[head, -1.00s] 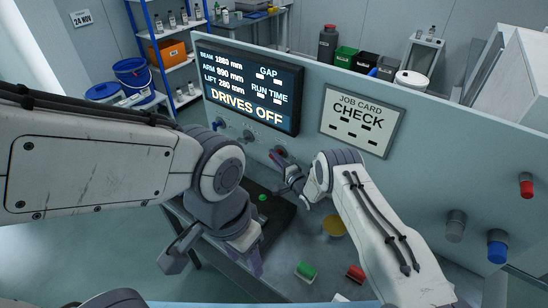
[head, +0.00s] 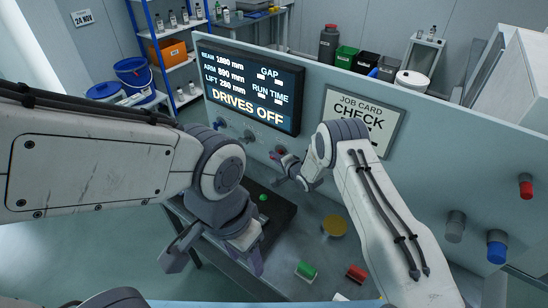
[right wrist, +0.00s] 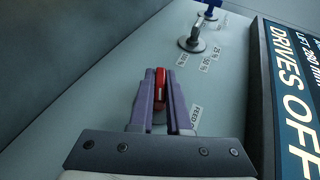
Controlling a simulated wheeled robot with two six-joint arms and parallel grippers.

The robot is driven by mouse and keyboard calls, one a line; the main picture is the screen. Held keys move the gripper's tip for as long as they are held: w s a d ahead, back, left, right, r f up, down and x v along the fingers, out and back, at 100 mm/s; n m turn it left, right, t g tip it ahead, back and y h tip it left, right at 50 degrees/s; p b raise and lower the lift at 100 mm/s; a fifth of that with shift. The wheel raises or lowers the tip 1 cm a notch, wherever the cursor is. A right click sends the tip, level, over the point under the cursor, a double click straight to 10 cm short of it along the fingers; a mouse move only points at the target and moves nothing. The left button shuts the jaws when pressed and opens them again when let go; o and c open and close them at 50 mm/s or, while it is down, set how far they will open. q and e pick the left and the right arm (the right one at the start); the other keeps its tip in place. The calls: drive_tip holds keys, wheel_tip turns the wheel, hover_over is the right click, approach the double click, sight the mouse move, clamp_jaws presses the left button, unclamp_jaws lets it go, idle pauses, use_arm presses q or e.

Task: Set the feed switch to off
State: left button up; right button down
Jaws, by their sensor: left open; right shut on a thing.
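The feed switch has a red handle (right wrist: 159,84) on the pale panel, with a FEED label (right wrist: 196,115) beside it in the right wrist view. My right gripper (right wrist: 160,82) is shut on this handle, one finger on each side. In the head view my right gripper (head: 282,166) is at the panel below the display, and the switch is mostly hidden behind it. Which position the switch points to cannot be read. My left gripper (head: 212,262) is open and empty, low over the left end of the bench.
A grey selector (right wrist: 192,42) with percent labels and a blue knob (right wrist: 211,12) sit along the panel from the feed switch. The display (head: 250,84) reads DRIVES OFF. A green block (head: 306,270), a red block (head: 356,274) and a yellow disc (head: 334,225) lie on the bench.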

drive_tip(key=g+h, duration=0.1)
drive_tip(key=n+g+h, duration=0.1)
drive_tip(key=shift+w+d+r+h+b, duration=0.1)
drive_tip(key=shift+w+r+h+b, duration=0.15)
drive_tip(key=shift+h+b, duration=0.1)
drive_tip(key=shift+g+h, duration=0.55)
drive_tip(key=shift+g, duration=0.25)
drive_tip(key=shift+n+h, duration=0.3)
drive_tip(key=g+h+b, duration=0.1)
drive_tip(key=b, duration=0.2)
drive_tip(key=g+h+b, duration=0.1)
drive_tip(key=b, duration=0.2)
drive_tip(key=shift+f+n+b, duration=0.3)
drive_tip(key=shift+f+b, duration=0.1)
drive_tip(key=shift+d+r+n+g+h+b, duration=0.1)
drive_tip(key=shift+r+n+g+h+b, duration=0.1)
drive_tip(key=shift+g+h+b, duration=0.5)
drive_tip(key=shift+r+n+g+h+b, duration=0.1)
drive_tip(key=shift+n+g+h+b, duration=0.1)
drive_tip(key=shift+g+h+b, duration=0.45)
drive_tip(key=shift+r+h, duration=0.15)
drive_tip(key=shift+h, duration=0.1)
drive_tip(key=c, duration=0.9)
unclamp_jaws()
drive_tip(key=shift+s, duration=0.1)
